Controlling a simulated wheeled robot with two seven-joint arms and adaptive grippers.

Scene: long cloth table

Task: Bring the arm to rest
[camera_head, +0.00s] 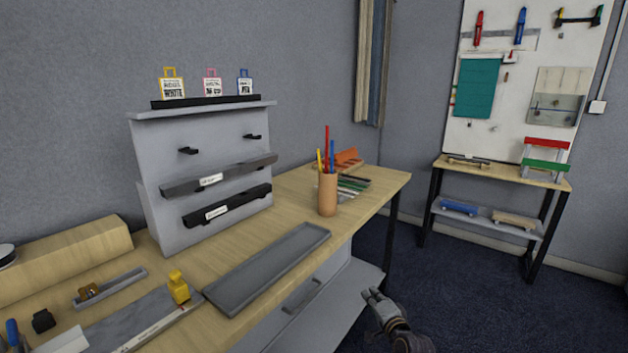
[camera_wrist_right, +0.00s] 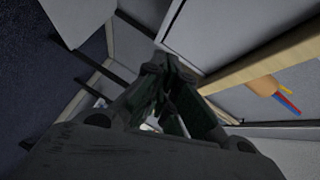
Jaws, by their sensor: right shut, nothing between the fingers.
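My right gripper (camera_head: 374,296) is low in the head view, in front of the table's right part and over the dark blue floor. It is shut and empty. In the right wrist view its dark fingers (camera_wrist_right: 165,82) meet near the middle, with the table edge to their right. My left gripper is in neither view.
The wooden table (camera_head: 385,180) bears a grey tray (camera_head: 265,268), a cup (camera_head: 327,195) of pencils and a grey rack (camera_head: 200,215). The table's front edge is near my right gripper. A second bench (camera_head: 505,178) stands at the back right. Open floor (camera_head: 470,290) lies between.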

